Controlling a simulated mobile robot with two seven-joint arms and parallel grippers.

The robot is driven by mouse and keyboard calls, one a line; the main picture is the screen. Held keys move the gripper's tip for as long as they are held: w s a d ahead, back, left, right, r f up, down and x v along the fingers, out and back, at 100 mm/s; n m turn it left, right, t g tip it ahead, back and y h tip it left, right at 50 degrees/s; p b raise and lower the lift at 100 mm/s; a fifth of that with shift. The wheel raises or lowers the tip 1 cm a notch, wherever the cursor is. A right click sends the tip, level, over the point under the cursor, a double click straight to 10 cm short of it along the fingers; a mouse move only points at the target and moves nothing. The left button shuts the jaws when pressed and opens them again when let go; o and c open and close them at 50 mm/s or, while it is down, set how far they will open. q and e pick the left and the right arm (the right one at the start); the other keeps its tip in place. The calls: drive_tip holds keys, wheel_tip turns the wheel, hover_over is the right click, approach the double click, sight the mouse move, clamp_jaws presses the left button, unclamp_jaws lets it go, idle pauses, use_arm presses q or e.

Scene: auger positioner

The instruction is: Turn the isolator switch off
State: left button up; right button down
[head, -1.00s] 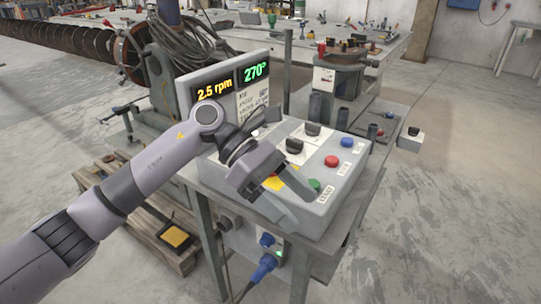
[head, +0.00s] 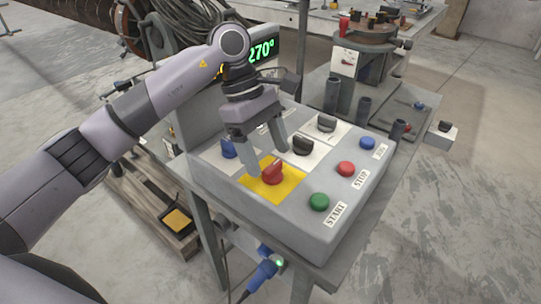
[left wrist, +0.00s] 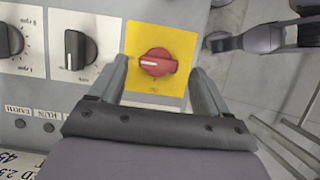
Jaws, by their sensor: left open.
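The isolator switch is a red rotary knob (head: 273,173) on a yellow plate (head: 285,190) at the near left of the grey control box (head: 232,197). My left gripper (head: 268,162) is open, pointing down with its fingers on either side of the knob. In the left wrist view the red knob (left wrist: 157,62) lies between the two fingertips (left wrist: 158,70), with a gap on each side. Its grip bar lies across the picture, its white mark towards the left. I cannot tell how far down the fingertips reach. The head view does not show my right gripper.
Black knobs (head: 303,145) sit beyond the yellow plate, and a blue knob (head: 229,149) sits to its left. A green START button (head: 319,202), red STOP button (head: 346,169) and blue button (head: 367,143) line the right side. The display (head: 263,50) reads 270° and is partly hidden by my arm.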

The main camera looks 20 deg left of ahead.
use_arm(q)
drive_tip(key=shift+x, duration=1.15)
drive_tip(key=c, duration=1)
drive_tip(key=shift+c, duration=0.2)
